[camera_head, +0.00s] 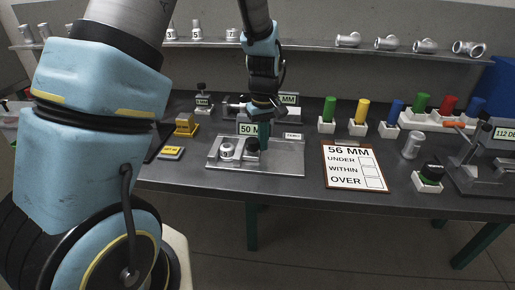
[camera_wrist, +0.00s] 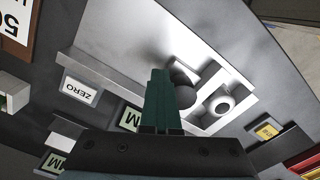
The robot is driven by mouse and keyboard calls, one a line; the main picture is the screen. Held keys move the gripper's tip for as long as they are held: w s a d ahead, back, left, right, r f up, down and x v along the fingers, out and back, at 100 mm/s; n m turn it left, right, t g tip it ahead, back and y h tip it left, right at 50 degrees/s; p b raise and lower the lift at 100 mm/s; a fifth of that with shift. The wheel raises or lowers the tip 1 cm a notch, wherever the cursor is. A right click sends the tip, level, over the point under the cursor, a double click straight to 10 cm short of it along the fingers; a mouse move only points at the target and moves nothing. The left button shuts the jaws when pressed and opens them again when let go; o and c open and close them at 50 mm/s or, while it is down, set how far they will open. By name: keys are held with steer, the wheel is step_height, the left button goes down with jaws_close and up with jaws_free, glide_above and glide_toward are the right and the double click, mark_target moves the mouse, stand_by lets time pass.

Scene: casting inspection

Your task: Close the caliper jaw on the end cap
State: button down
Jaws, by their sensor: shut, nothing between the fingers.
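The caliper is a flat metal plate (camera_head: 285,163) on the bench, with a "50 M…" display partly hidden behind my gripper. The end cap (camera_head: 227,149), a pale round casting, sits on its left part. It also shows in the wrist view (camera_wrist: 222,104), beside light metal bars; I cannot tell whether they touch it. A black round knob (camera_wrist: 183,93) stands between the cap and my fingers. My gripper (camera_head: 264,146) has green fingers, shut and empty, right of the knob in the head view. In the wrist view the fingertips (camera_wrist: 160,72) overlap the knob's edge; contact cannot be told.
A "56 MM" card (camera_head: 354,167) with under, within and over boxes lies to the right. Green, yellow and blue plugs (camera_head: 362,111) stand in white holders behind it. A yellow block (camera_head: 186,125) is at the left. A shelf (camera_head: 320,43) of castings runs along the back.

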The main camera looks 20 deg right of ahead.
stand_by(0.5)
steer(key=shift+s+d+p, duration=0.3)
steer(key=shift+d, duration=0.3)
steer(key=shift+r, duration=0.15)
step_height(320, 180, up, 7)
steer(key=p, duration=0.5)
steer(key=shift+p, duration=0.4)
steer(key=s+a+r, duration=0.1)
steer(key=a+r, duration=0.1)
steer(key=a, duration=0.7)
steer(key=s+a+r+m+t, duration=0.1)
steer(key=s+a+r, duration=0.1)
steer(key=a, duration=0.7)
steer(key=s+a+r+m, duration=0.1)
steer(key=a+r, duration=0.3)
steer(key=a, duration=0.6)
steer(key=shift+s+t, duration=0.3)
steer(key=shift+s, duration=0.25)
